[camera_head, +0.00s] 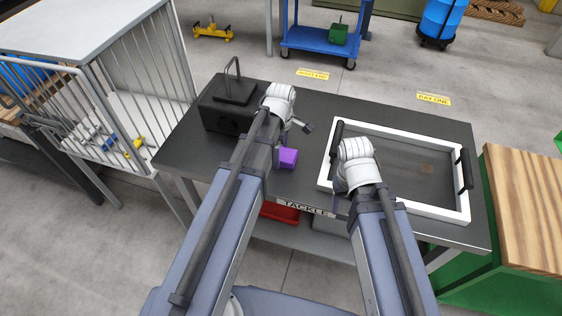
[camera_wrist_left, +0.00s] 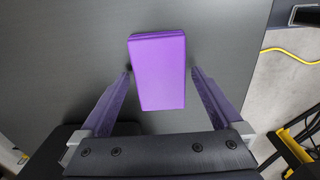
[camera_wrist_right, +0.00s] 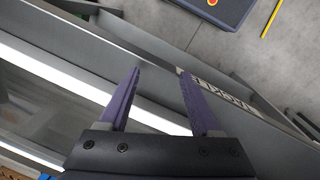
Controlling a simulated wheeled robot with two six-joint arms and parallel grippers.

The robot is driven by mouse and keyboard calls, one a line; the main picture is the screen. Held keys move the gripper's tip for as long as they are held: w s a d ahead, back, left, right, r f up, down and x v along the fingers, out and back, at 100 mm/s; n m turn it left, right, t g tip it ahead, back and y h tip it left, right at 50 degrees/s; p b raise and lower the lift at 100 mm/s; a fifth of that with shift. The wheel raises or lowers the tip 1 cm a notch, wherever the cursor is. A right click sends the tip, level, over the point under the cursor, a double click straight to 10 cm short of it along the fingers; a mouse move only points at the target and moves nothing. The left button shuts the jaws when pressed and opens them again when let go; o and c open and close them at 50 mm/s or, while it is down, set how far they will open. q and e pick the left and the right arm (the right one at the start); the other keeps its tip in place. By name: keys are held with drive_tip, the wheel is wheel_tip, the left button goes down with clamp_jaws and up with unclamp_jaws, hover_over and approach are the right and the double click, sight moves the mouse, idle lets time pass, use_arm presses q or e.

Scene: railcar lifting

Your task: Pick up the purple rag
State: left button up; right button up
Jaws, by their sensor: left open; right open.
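The purple rag (camera_head: 288,158) is a small folded block on the dark tabletop, just right of my left arm in the head view. In the left wrist view the rag (camera_wrist_left: 160,72) lies between the open fingers of my left gripper (camera_wrist_left: 160,72), with a narrow gap at each side. I cannot tell how high the fingertips are above the table. My left gripper is mostly hidden by its own arm in the head view. My right gripper (camera_wrist_right: 158,75) is open and empty in the right wrist view, over the tray's white rim near the table's front edge.
A white-rimmed tray (camera_head: 452,212) with black handles lies on the right of the table (camera_head: 340,108). A black box (camera_head: 222,118) with a handle stands at the left. A barred white cage (camera_head: 75,45) is further left and a wooden-topped green bench (camera_head: 530,200) is at right.

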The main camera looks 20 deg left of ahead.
sight(281, 154)
use_arm(q)
drive_tip(key=shift+c, duration=0.2)
drive_tip(key=c, duration=1.3)
wheel_tip(281, 154, up, 10)
drive_tip(key=p, duration=1)
use_arm(e)
wheel_tip(281, 154, up, 10)
use_arm(q)
drive_tip(key=o, duration=1)
drive_tip(key=c, duration=0.7)
